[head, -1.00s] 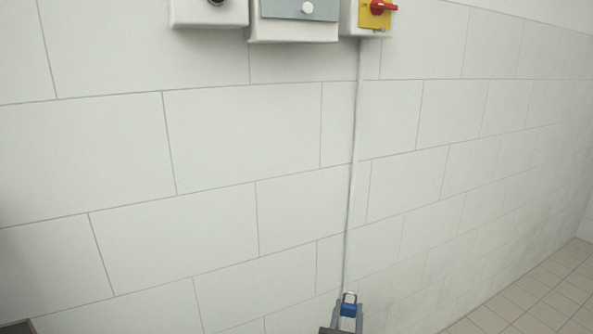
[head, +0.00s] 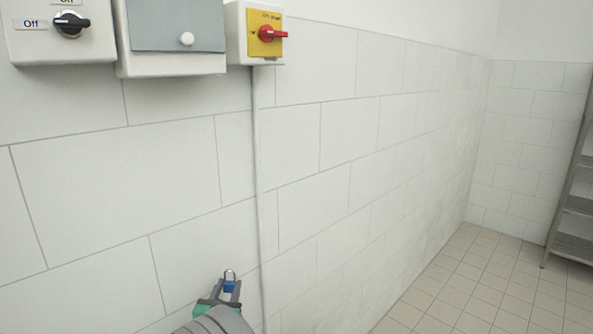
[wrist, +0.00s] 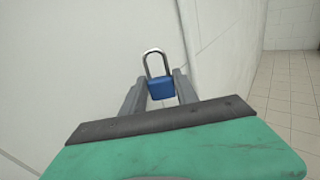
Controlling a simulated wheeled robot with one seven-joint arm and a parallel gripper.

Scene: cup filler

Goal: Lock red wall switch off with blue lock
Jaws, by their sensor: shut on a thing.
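The red wall switch (head: 271,35) is a red rotary handle on a yellow plate, on a white box high on the wall in the head view. Its handle points sideways to the right. The blue lock (head: 230,287) is a small padlock with a metal shackle, held shackle up. My gripper (head: 231,290) is shut on its blue body, well below the switch and slightly left of it. In the wrist view the lock (wrist: 161,87) sits between the two fingers, its shackle pointing away from the gripper.
Left of the switch are a white box with a grey cover (head: 178,27) and a box with a black knob (head: 71,24) labelled Off. A cable conduit (head: 260,170) runs down the tiled wall. Tiled floor (head: 440,285) is free at right, before a metal shelf (head: 573,205).

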